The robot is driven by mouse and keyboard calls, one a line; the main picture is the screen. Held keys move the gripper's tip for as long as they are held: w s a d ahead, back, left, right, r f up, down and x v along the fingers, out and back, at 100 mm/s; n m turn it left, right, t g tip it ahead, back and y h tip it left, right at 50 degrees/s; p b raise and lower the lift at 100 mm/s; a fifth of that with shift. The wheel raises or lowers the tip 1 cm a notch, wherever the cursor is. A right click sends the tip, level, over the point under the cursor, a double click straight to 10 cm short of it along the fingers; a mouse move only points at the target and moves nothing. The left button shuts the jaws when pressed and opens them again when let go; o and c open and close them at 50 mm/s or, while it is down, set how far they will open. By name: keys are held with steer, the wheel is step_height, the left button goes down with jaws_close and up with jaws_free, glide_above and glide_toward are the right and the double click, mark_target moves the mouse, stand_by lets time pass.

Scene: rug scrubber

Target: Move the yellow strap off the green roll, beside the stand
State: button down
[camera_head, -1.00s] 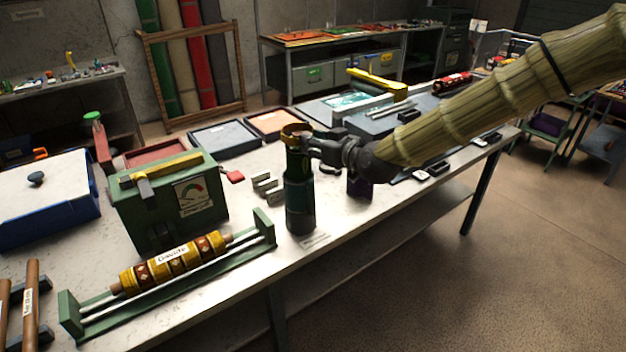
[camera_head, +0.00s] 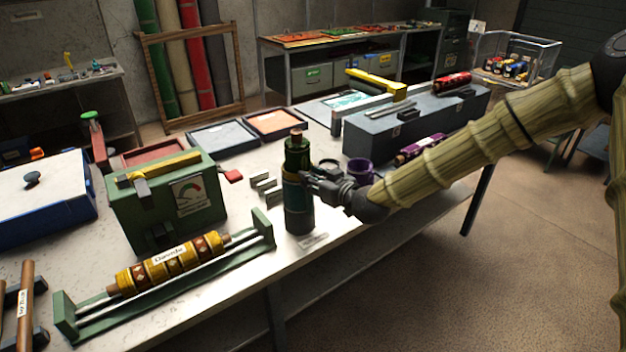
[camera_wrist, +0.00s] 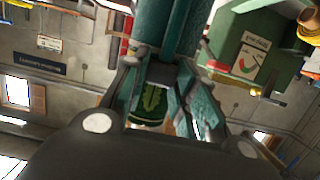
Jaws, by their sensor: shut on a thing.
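The green roll (camera_head: 297,158) stands upright in a dark stand (camera_head: 300,220) near the table's front edge, its reddish-brown core end showing on top. A teal band (camera_head: 293,192) wraps its middle; teal material (camera_wrist: 167,25) also fills the top middle of the wrist view. My gripper (camera_head: 310,185) is at the roll's right side, shut at the level of the teal band. The roll's patterned green surface (camera_wrist: 150,102) shows between the fingers in the wrist view. No yellow strap shows on the visible part of the roll, and I cannot make it out elsewhere.
A purple ring-like object (camera_head: 360,171) lies right of my gripper. A green box (camera_head: 165,205) with a gauge and a yellow roll (camera_head: 165,262) on a green rack are to the left. Small metal brackets (camera_head: 265,187) lie just left of the roll. A long grey box (camera_head: 410,125) is behind.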

steer(key=shift+r, duration=0.15)
steer(key=shift+r+p, duration=5.05)
steer(key=shift+r, duration=0.8)
steer(key=shift+r+p, duration=0.85)
steer(key=shift+r, duration=1.7)
steer(key=shift+a, duration=0.1)
